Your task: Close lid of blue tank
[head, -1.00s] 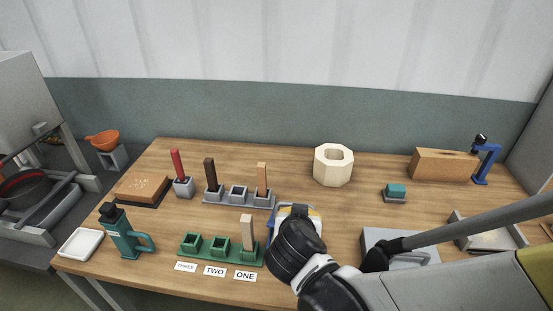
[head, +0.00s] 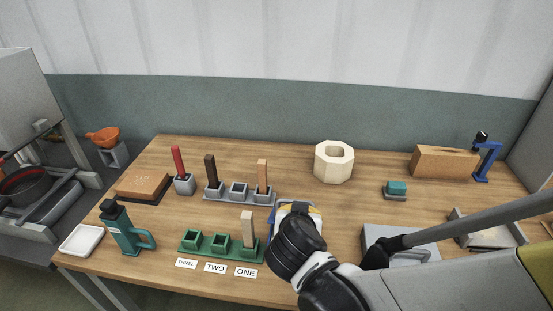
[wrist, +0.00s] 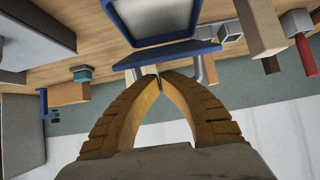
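The blue tank is mostly hidden behind my gripper in the head view, where a strip of its blue edge (head: 279,216) shows. In the wrist view the tank's blue rim (wrist: 200,14) frames a pale grey inside. A blue panel that looks like its lid (wrist: 165,53) stands raised along the wall side, seen nearly edge-on. My gripper (wrist: 158,77) has its yellow fingertips together on the wall side of this panel, close to it. I cannot tell whether they touch. Nothing shows between the fingertips. In the head view the fingers are partly hidden by my wrist.
A green three-slot holder (head: 220,252) and a grey holder (head: 232,199) with upright blocks stand left of the tank. A grey box (head: 402,238) is on the right. A cream octagonal ring (head: 334,166) stands farther back, with bare table between.

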